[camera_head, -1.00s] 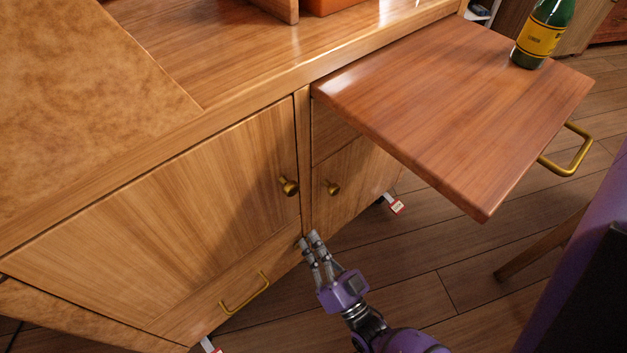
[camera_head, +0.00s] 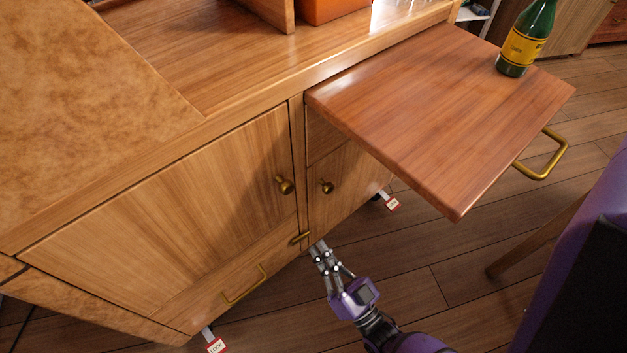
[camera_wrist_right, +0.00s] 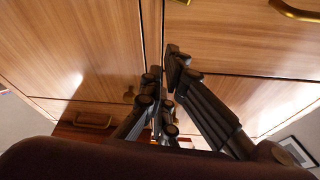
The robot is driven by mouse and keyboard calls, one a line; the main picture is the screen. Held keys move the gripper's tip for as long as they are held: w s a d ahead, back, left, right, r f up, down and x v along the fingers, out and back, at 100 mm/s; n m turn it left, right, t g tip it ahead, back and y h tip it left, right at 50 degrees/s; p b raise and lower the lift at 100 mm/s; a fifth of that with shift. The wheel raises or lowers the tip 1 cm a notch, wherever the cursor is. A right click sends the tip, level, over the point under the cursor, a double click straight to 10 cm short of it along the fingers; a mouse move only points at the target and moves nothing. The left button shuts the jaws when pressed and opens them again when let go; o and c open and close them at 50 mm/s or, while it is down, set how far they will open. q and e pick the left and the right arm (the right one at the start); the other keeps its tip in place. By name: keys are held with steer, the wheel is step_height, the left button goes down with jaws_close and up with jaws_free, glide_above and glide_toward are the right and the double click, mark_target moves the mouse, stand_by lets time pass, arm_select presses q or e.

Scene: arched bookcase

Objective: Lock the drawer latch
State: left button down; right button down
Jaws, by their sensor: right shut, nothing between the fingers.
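The brass drawer latch (camera_head: 300,238) is a small bar at the upper right corner of the lower left drawer (camera_head: 200,307). It lies roughly level, reaching toward the upright post (camera_head: 302,180). The drawer looks shut flush and has a brass handle (camera_head: 245,285). My right gripper (camera_head: 319,246) is shut and empty, just right of the latch, with a small gap seen between them. Its dark fingers also show close together in the right wrist view (camera_wrist_right: 165,65), where I cannot make out the latch. My left gripper is not in view.
Cabinet doors with round knobs (camera_head: 285,185) stand above the drawer. A wooden board (camera_head: 440,110) juts out at upper right, with a brass handle (camera_head: 543,160) and a green bottle (camera_head: 525,40) on it. Red-and-white tags (camera_head: 215,345) hang near the floor.

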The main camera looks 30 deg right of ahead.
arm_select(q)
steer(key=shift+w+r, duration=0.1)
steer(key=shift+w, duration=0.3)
arm_select(e)
steer(key=v, duration=0.4)
steer(key=shift+s+f, duration=0.1)
steer(key=shift+s, duration=0.15)
steer(key=shift+s, duration=0.1)
